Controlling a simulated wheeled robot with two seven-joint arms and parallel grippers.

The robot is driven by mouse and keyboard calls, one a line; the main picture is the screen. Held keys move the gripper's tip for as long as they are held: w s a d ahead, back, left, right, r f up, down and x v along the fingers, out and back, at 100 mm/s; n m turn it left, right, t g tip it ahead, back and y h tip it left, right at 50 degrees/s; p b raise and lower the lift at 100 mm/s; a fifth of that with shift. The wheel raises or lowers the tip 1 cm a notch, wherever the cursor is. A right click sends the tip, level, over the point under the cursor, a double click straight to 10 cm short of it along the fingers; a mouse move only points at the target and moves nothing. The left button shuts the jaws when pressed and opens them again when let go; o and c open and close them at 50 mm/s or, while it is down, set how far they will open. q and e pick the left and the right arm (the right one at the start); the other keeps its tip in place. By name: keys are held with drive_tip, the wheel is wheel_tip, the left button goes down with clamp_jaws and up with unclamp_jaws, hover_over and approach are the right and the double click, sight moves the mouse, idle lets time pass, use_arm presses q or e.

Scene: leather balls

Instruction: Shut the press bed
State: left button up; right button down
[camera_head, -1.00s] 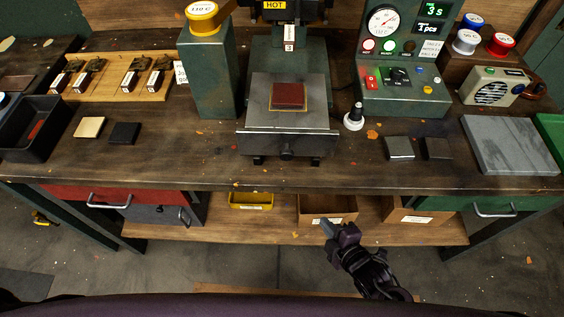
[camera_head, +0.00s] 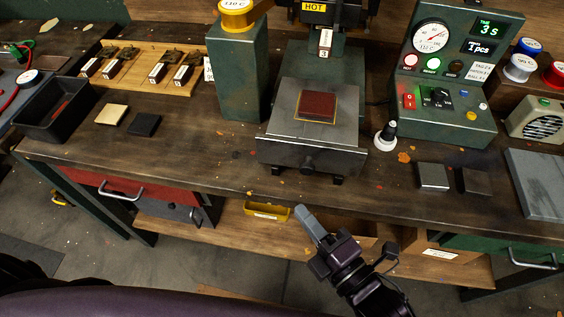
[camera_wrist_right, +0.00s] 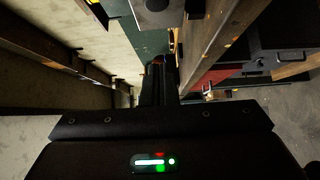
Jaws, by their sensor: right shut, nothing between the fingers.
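The press bed (camera_head: 340,130) is a grey metal plate pulled out toward the front of the green press (camera_head: 305,60). A dark red leather square with a yellowish edge (camera_head: 316,106) lies on it. A dark round knob (camera_head: 308,164) is on the bed's front face. The hot press head (camera_head: 318,14) is above and behind the bed. My right gripper (camera_head: 308,222) is shut and empty, in front of the bench edge and below the knob, apart from it. In the right wrist view its fingers (camera_wrist_right: 160,88) point toward the bench. My left gripper is not in view.
A white-based black-handled tool (camera_head: 386,136) stands right of the bed. Two dark metal blocks (camera_head: 432,177) lie further right. A green control box (camera_head: 450,110) stands behind them. A black tray (camera_head: 55,118) is at left. Drawer handles (camera_head: 120,192) stick out below the bench edge.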

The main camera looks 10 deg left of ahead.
sight(273, 153)
drive_tip(key=b+x, duration=0.1)
drive_tip(key=x, duration=0.2)
drive_tip(key=w+d+b+x, duration=0.1)
drive_tip(key=x, duration=0.3)
drive_tip(key=b+x, duration=0.1)
drive_tip(key=x, duration=0.3)
drive_tip(key=shift+w+d+f, duration=0.1)
drive_tip(key=shift+w+d, duration=0.05)
drive_tip(key=shift+w, duration=0.6)
drive_tip(key=shift+w, duration=0.1)
drive_tip(key=shift+w, duration=0.2)
drive_tip(key=w, duration=0.8)
drive_tip(key=shift+w+b, duration=0.15)
drive_tip(key=shift+b, duration=0.15)
drive_tip(key=w+b, duration=0.3)
drive_tip(key=w, duration=0.8)
drive_tip(key=shift+w+d+r, duration=0.1)
drive_tip(key=shift+d+r, duration=0.1)
drive_tip(key=shift+r, duration=0.1)
